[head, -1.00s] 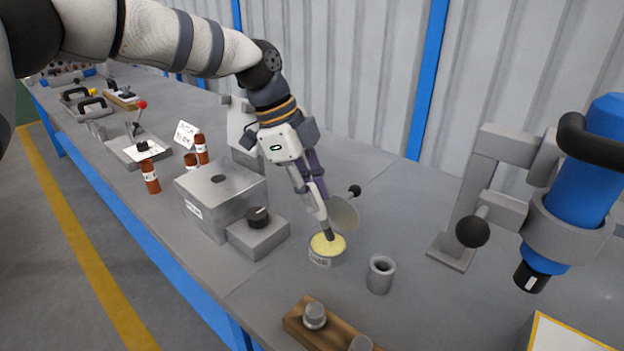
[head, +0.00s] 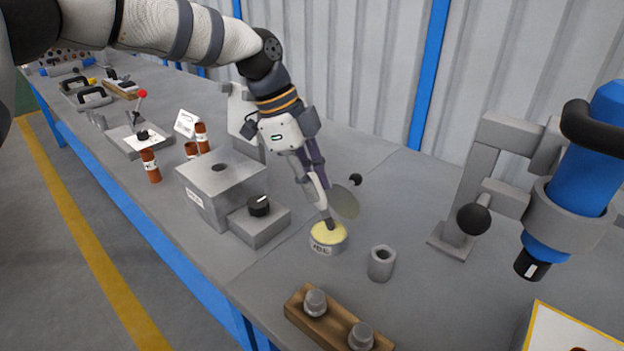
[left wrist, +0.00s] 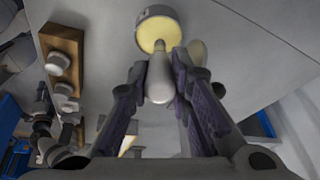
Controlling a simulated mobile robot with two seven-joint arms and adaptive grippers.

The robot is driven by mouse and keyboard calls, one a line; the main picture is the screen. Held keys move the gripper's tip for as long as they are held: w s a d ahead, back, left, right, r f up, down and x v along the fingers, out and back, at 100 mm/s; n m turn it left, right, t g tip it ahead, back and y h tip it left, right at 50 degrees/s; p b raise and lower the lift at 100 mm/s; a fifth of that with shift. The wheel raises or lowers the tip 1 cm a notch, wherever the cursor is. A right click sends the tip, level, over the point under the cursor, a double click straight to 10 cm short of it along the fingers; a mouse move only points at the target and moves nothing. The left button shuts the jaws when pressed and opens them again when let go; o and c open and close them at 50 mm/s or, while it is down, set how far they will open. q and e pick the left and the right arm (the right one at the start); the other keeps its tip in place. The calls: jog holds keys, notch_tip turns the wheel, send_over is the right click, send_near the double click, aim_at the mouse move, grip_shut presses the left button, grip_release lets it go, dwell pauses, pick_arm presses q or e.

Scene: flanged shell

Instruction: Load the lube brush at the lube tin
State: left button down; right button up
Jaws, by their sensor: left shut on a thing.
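The lube tin (head: 327,246) stands open on the bench, a small pale can with dark print and yellow lube inside. My left gripper (head: 321,204) is above it, shut on the lube brush (head: 329,223). The brush points down with its dark end at the yellow lube; whether the tip is under the surface I cannot tell. In the left wrist view the brush's pale handle (left wrist: 160,82) sits between the fingers of my left gripper (left wrist: 163,72), and its far end overlaps the tin (left wrist: 157,12). My right gripper is not in view.
A grey disc (head: 344,202) stands tilted just behind the tin. A hollow metal cup (head: 381,263) is close at right, and a wooden block with metal plugs (head: 326,325) in front. A grey box with a knob (head: 259,224) is at left, a blue clamped cylinder (head: 577,190) at right.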

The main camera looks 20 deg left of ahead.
pick_arm(q)
jog(key=shift+f, duration=0.5)
dwell(0.3)
jog(key=shift+f, duration=0.1)
dwell(0.9)
